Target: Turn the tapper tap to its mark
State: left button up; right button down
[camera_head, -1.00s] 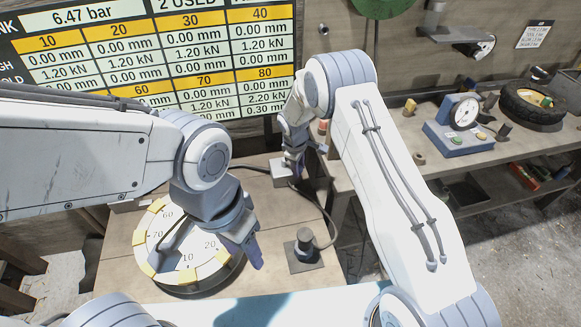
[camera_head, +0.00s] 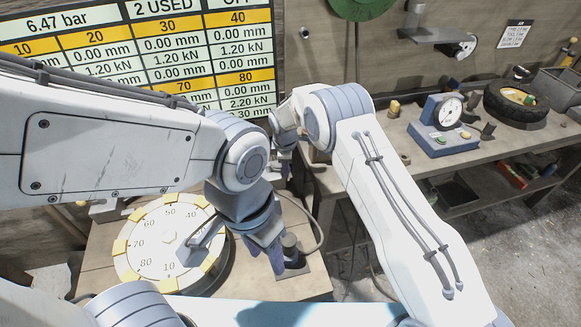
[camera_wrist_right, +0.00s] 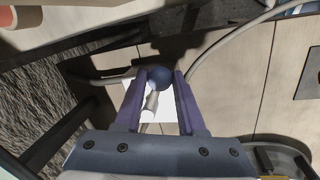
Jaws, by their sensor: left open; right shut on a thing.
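In the right wrist view, the tap shows as a grey lever (camera_wrist_right: 151,103) with a dark blue ball knob (camera_wrist_right: 159,78) over a white base (camera_wrist_right: 134,93). My right gripper (camera_wrist_right: 160,82) is shut on the ball knob, a purple finger on each side. In the head view my right gripper (camera_head: 284,160) is small, and the tap there is mostly hidden by my arms. I cannot make out the tap's mark. My left gripper (camera_head: 265,256) is open and empty, fingers pointing down, between the round dial and a dark knobbed block.
The round dial (camera_head: 149,252) with numbers and yellow tabs has a grey pointer (camera_head: 195,246). The dark knobbed block (camera_head: 291,262) stands close to my left gripper, with a hose behind. A readout board (camera_head: 150,50) stands behind. A bench at right holds a blue gauge box (camera_head: 441,135) and a tyre (camera_head: 520,105).

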jog(key=c, duration=0.5)
grip_release()
jog(key=r, duration=0.3)
jog(key=s+r+b, duration=0.1)
jog(key=r, duration=0.3)
jog(key=s+r, duration=0.1)
jog(key=r, duration=0.2)
jog(key=shift+r, duration=0.15)
